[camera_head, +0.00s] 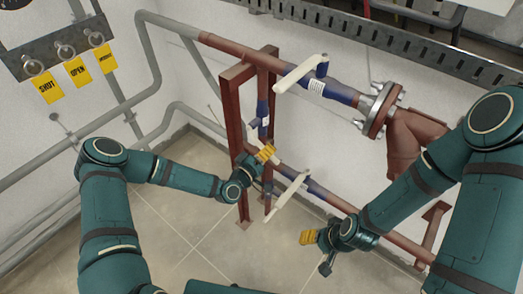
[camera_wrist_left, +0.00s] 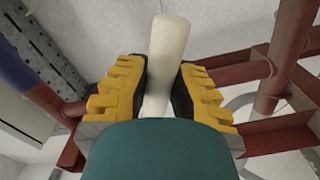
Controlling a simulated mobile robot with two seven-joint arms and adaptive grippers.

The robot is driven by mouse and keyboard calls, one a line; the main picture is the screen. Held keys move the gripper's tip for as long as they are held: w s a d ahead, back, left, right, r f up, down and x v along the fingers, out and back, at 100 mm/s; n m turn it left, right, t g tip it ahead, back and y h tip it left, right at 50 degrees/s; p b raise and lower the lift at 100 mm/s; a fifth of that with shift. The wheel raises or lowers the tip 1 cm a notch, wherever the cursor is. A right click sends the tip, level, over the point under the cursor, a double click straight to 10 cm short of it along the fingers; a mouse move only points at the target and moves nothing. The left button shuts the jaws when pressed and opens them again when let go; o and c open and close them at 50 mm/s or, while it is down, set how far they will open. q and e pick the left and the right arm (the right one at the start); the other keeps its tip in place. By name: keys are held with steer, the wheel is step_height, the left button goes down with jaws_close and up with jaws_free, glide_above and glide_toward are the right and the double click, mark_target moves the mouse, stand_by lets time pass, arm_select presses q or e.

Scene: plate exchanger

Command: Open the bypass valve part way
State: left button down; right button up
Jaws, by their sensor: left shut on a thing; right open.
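The bypass valve (camera_head: 263,108) appears as a blue body on the short vertical pipe between the upper and lower red pipes. My left gripper (camera_head: 265,153) is just below it, beside the red frame. In the left wrist view, the yellow-padded fingers of my left gripper (camera_wrist_left: 160,92) are shut on a cream lever handle (camera_wrist_left: 168,50), one on each side. In the head view that handle is largely hidden by the gripper, so its angle is unclear. My right gripper (camera_head: 308,238) is open and empty, low in front of the lower pipe.
A cream lever (camera_head: 300,72) sits on the upper pipe and another (camera_head: 287,195) on the lower pipe, close to my left gripper. A red upright frame (camera_head: 234,135) stands beside it. Yellow tags (camera_head: 77,70) hang at upper left. The tiled floor (camera_head: 190,225) is clear.

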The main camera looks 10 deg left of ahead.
arm_select(q)
steer(key=shift+a+f, duration=0.15)
steer(key=shift+f, duration=0.1)
steer(key=shift+s, duration=0.1)
steer(key=c, duration=0.8)
jaws_free()
steer(key=shift+r, duration=0.15)
steer(key=shift+o, duration=0.2)
steer(key=v, duration=1.2)
